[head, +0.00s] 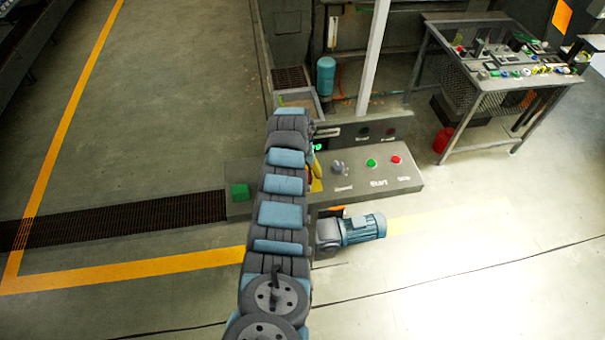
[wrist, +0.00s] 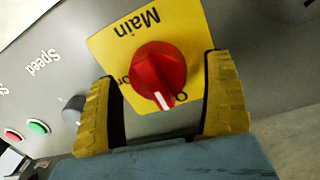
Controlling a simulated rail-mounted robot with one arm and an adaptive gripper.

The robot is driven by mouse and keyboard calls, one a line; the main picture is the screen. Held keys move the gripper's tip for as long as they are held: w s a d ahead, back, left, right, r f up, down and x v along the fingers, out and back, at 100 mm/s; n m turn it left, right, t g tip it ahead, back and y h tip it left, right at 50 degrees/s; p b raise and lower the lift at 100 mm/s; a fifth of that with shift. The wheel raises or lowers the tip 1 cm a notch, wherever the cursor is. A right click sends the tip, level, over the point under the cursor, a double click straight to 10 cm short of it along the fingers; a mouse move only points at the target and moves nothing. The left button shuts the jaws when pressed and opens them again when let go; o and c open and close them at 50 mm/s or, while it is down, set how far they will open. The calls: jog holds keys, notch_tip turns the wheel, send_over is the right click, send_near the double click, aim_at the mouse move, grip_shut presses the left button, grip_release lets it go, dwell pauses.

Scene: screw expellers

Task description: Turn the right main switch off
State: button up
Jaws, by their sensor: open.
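The main switch is a red rotary knob (wrist: 158,76) on a yellow plate (wrist: 113,43) marked "Main", which appears upside down in the wrist view. The knob's white pointer mark points down in that view, beside a partly covered "O" at lower right. My gripper (wrist: 162,78) is open, with one yellow finger on each side of the knob and visible gaps between fingers and knob. In the head view my arm hides the knob and most of the gripper; only a bit of yellow shows beside the arm.
In the head view the grey control panel (head: 400,182) carries a grey knob (head: 341,168), a green button (head: 371,163) and a red button (head: 396,160) to the right. A blue motor (head: 362,229) lies in front. A cluttered workbench (head: 490,85) stands at the back right.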

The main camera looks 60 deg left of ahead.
notch_tip(320, 180, up, 12)
jog(key=shift+s+a, duration=0.25)
jog(key=shift+s, duration=0.15)
jog(key=shift+f, duration=0.2)
dwell(0.5)
